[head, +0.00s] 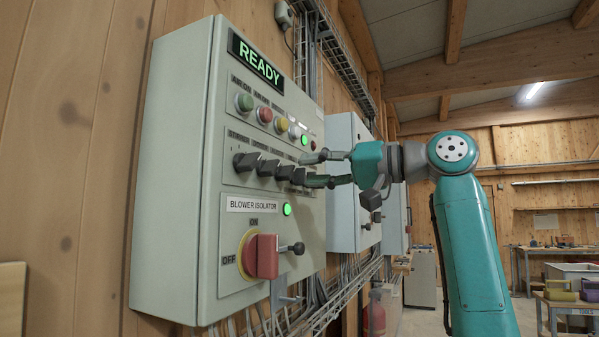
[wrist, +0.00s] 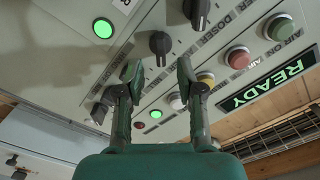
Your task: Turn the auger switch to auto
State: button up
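A row of black rotary switches (head: 267,167) runs across the grey control panel. The small labels above them are too blurred in the head view to show which one is the auger switch. In the wrist view one black switch knob (wrist: 160,45) lies just beyond and between my fingertips, apart from both. Another knob (wrist: 196,12) is at the top edge, near a label that seems to read DOSER, and a further one (wrist: 99,112) is at the left. My gripper (head: 314,169) is open and empty at the right end of the row; it also shows in the wrist view (wrist: 158,74).
Above the switches are push buttons (head: 265,114), indicator lamps and a lit READY display (head: 255,59). Below is the red blower isolator handle (head: 266,257), by its ON mark, with a lit green lamp (head: 287,209). More grey cabinets (head: 345,185) stand behind my gripper.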

jog(key=v, duration=0.7)
jog(key=shift+d, duration=0.3)
jog(key=shift+s, duration=0.1)
